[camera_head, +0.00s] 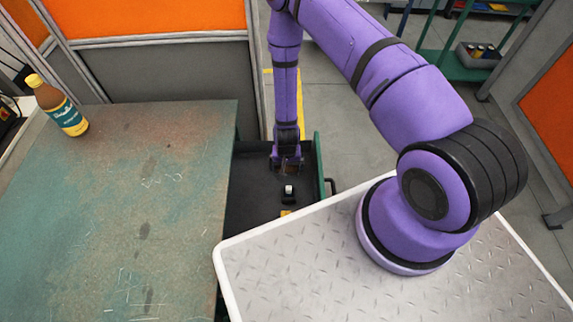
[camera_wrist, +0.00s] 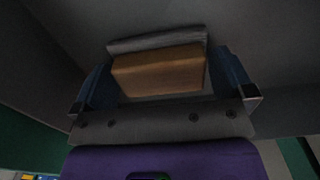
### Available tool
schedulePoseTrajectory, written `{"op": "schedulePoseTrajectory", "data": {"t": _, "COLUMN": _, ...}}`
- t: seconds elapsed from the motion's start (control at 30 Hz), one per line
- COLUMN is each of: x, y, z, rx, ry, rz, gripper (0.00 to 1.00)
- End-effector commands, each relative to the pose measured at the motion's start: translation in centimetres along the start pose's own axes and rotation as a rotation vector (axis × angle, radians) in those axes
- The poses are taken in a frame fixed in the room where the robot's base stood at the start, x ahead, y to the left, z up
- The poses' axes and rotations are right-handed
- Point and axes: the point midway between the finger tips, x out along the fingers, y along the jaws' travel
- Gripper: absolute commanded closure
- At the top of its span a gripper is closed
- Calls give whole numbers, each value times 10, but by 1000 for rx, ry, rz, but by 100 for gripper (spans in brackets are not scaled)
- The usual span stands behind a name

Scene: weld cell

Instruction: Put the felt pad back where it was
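My gripper (camera_head: 287,168) points down into the back part of an open dark drawer (camera_head: 255,205) beside the workbench. In the wrist view my gripper (camera_wrist: 160,75) has a brown block with a grey layer along its far edge between its blue-grey fingers. I take this block to be the felt pad (camera_wrist: 158,74). The fingers sit against both its ends, so the gripper looks shut on it. In the head view only a small brownish bit shows between the fingers. Whether the pad touches the drawer floor cannot be told.
A small black-and-white item (camera_head: 289,191) and a yellow item (camera_head: 286,213) lie nearer in the drawer. The worn green workbench (camera_head: 130,200) is left, with a brown bottle (camera_head: 57,105) on it. A metal tread-plate surface (camera_head: 320,270) hides the drawer's near right part.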

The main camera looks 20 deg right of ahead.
Motion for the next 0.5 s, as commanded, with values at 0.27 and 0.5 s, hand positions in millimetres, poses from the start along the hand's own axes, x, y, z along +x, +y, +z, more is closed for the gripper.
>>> {"op": "schedulePoseTrajectory", "data": {"t": 0.27, "x": -6, "y": 0, "z": 0, "rx": -1, "ry": 1, "rz": 0, "gripper": 0}}
{"op": "schedulePoseTrajectory", "data": {"t": 0.5, "x": -40, "y": -1, "z": -1, "rx": -1, "ry": 2, "rz": -1, "gripper": 0}}
